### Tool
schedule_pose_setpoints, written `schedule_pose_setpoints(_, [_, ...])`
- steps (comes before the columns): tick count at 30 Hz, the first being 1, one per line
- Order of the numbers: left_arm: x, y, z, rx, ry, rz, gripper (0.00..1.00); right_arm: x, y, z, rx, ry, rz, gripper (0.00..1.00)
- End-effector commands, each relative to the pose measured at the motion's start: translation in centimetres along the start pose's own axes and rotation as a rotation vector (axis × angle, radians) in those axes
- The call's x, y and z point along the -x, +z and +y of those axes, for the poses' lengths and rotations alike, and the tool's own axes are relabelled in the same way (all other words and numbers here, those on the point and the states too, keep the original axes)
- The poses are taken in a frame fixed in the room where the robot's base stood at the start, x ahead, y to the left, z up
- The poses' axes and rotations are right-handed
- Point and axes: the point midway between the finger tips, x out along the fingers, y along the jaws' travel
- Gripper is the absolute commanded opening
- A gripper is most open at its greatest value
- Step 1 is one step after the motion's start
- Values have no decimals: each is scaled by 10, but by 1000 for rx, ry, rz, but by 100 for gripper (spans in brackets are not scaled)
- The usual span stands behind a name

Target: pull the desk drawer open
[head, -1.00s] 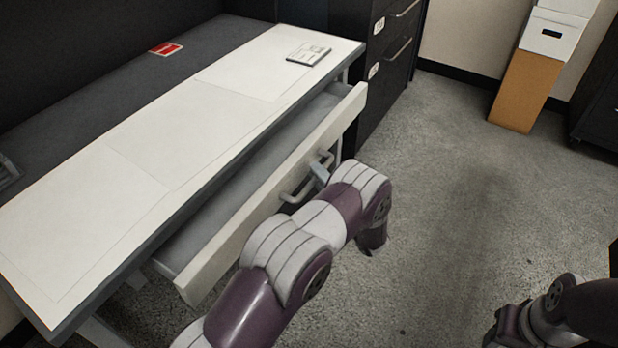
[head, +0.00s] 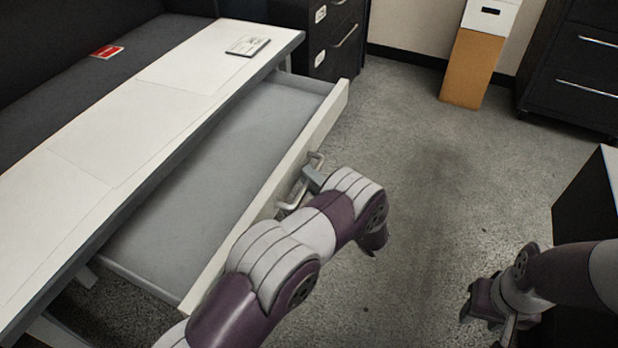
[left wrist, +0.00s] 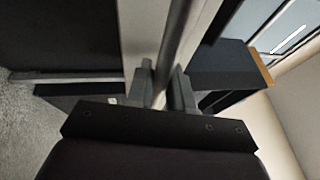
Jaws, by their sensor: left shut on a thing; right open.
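The desk drawer (head: 215,165) stands well out from under the white desk top (head: 120,120), and its empty grey inside shows. Its front carries a bar handle (head: 292,203). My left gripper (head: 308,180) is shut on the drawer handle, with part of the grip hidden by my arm. In the left wrist view the handle bar (left wrist: 172,50) runs between the two fingers of my left gripper (left wrist: 160,88). My right gripper (head: 490,318) is at the lower right, low over the floor, open and away from the desk.
A dark cabinet (head: 335,40) stands beyond the desk. An orange-brown box (head: 468,70) and a black drawer unit (head: 570,70) stand at the back. The grey floor (head: 440,150) between is clear.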

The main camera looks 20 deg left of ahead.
Motion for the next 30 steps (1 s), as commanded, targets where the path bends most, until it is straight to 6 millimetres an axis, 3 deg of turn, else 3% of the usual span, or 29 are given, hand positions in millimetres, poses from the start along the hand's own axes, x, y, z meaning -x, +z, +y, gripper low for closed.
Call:
schedule_pose_setpoints(3, [0, 1, 1, -2, 1, 0, 0, 0, 0, 0, 0, 0, 0, 43])
schedule_pose_setpoints(4, [0, 1, 1, -2, 1, 0, 28, 0, 0, 0, 0, 0, 0, 43])
schedule_pose_setpoints(6, [0, 1, 1, -2, 1, 0, 42, 0, 0, 0, 0, 0, 0, 43])
schedule_pose_setpoints(14, [0, 0, 0, -1, 1, 0, 42, 0, 0, 0, 0, 0, 0, 43])
schedule_pose_setpoints(17, [10, 0, 0, 0, 1, 2, 42, 1, 0, 0, 0, 0, 0, 43])
schedule_pose_setpoints(27, [97, 0, 0, 0, 1, 4, 42, 7, -1, 0, 0, 0, 0, 43])
schedule_pose_setpoints(30, [115, 0, 1, -1, 0, 3, 42, 7, -1, 0, 0, 0, 0, 43])
